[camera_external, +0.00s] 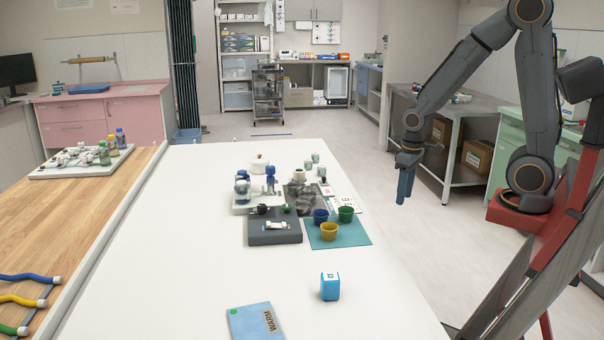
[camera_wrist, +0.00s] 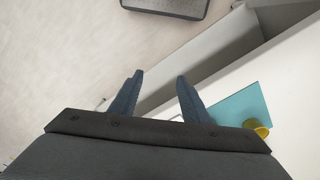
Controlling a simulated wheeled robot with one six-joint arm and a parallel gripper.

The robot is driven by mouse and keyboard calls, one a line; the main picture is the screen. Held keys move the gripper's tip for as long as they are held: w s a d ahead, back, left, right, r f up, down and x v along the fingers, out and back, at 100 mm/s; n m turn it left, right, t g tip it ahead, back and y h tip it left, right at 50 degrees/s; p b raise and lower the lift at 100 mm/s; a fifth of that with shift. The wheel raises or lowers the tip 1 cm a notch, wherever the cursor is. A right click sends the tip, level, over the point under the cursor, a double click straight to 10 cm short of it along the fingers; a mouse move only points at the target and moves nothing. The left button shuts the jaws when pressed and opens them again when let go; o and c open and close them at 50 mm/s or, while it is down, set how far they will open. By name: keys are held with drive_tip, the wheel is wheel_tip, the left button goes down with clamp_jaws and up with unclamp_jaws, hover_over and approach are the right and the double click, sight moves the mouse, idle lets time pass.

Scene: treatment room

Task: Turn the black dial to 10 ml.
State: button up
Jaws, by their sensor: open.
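A dark grey box (camera_external: 275,236) stands on the white table in the external view. A small black knob (camera_external: 262,209), which looks like the black dial, is at its back left; its scale and setting are too small to read. My gripper (camera_external: 404,186) hangs fingers down beyond the table's right edge, to the right of the box and apart from it. In the wrist view my gripper (camera_wrist: 159,78) shows two separated fingers with nothing between them. The dial does not show in the wrist view.
A teal mat (camera_external: 349,238) with blue, yellow and green cups lies right of the box; the mat (camera_wrist: 235,105) also shows in the wrist view. Bottles and white fittings crowd behind the box. A blue-white cube (camera_external: 330,287) and a blue card (camera_external: 256,322) lie in front.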

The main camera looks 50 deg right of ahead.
drive_tip(key=w+a+r+p, duration=0.25)
drive_tip(key=w+a, duration=0.25)
drive_tip(key=w, duration=0.5)
drive_tip(key=t+p, duration=0.3)
drive_tip(key=t, duration=0.1)
approach(262, 205)
drive_tip(key=shift+p+x, duration=1.1)
drive_tip(key=shift+x, duration=3.05)
drive_tip(key=c, duration=1)
drive_tip(key=shift+a, duration=0.1)
drive_tip(key=shift+c, duration=0.2)
